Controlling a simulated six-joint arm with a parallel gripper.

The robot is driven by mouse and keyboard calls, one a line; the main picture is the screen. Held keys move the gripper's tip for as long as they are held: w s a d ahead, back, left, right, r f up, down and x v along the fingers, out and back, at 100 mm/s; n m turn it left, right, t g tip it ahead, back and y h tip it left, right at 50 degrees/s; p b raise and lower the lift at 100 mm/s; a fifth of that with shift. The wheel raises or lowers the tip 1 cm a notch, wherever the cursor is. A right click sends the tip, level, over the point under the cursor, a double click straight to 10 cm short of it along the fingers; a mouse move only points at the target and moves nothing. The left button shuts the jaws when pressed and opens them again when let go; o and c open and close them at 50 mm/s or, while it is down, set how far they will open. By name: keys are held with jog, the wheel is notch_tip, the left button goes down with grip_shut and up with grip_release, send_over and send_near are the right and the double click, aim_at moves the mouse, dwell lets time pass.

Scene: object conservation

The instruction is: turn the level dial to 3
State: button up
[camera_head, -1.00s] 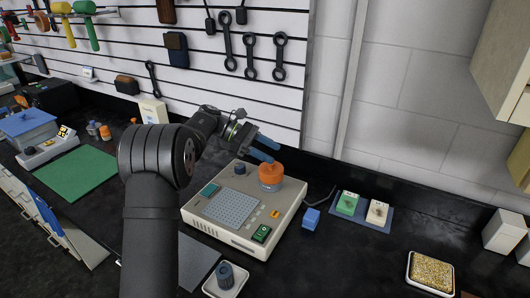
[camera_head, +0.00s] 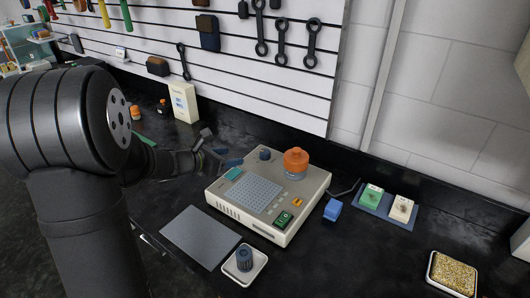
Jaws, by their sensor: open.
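A beige device (camera_head: 228,204) stands on the black bench, with a pale grid panel and a teal display on top. A small dark blue knob (camera_head: 264,154) sits on its back left corner; it looks like the level dial, but its markings are too small to read. A second dark ribbed knob (camera_head: 244,258) stands in a small white tray in front of the device. My gripper (camera_head: 226,165), with blue fingertips, is open and empty at the device's left back side, left of the small knob and apart from it.
An orange-lidded jar (camera_head: 295,163) stands on the device's back right. A green switch (camera_head: 284,218) is at its front. A grey mat (camera_head: 201,237) lies front left. A blue block (camera_head: 332,209), a blue mat with green and white blocks (camera_head: 387,204), and a grain tray (camera_head: 452,273) are right.

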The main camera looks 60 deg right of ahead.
aim_at(264, 152)
jog(key=x, duration=1.7)
jog(key=c, duration=1)
